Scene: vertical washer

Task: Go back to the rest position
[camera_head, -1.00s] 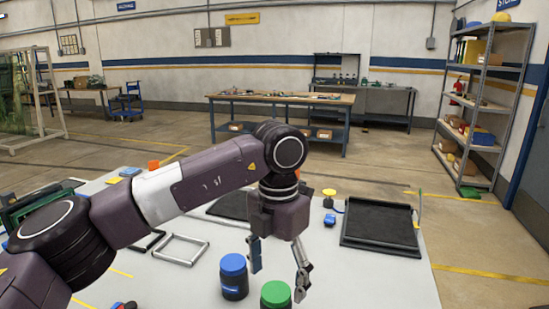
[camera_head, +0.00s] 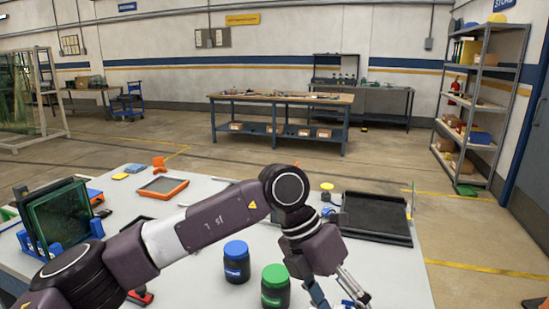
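My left arm reaches in from the lower left across the white table (camera_head: 215,300). My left gripper (camera_head: 337,298) is at the bottom edge of the view, to the right of the jars, tilted with its fingers spread apart. No object shows between the fingers, though their tips are close to the frame edge. A dark jar with a blue lid (camera_head: 236,270) and a dark jar with a green lid (camera_head: 275,293) stand upright on the table, left of the gripper and apart from it. My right gripper is not in view.
A black tray (camera_head: 377,217) lies at the table's right. A blue rack (camera_head: 30,243) with dark green panels (camera_head: 62,215) stands at left. An orange frame (camera_head: 163,187) lies behind the arm. A workbench (camera_head: 282,98) and shelving (camera_head: 476,110) stand farther back, with open floor between.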

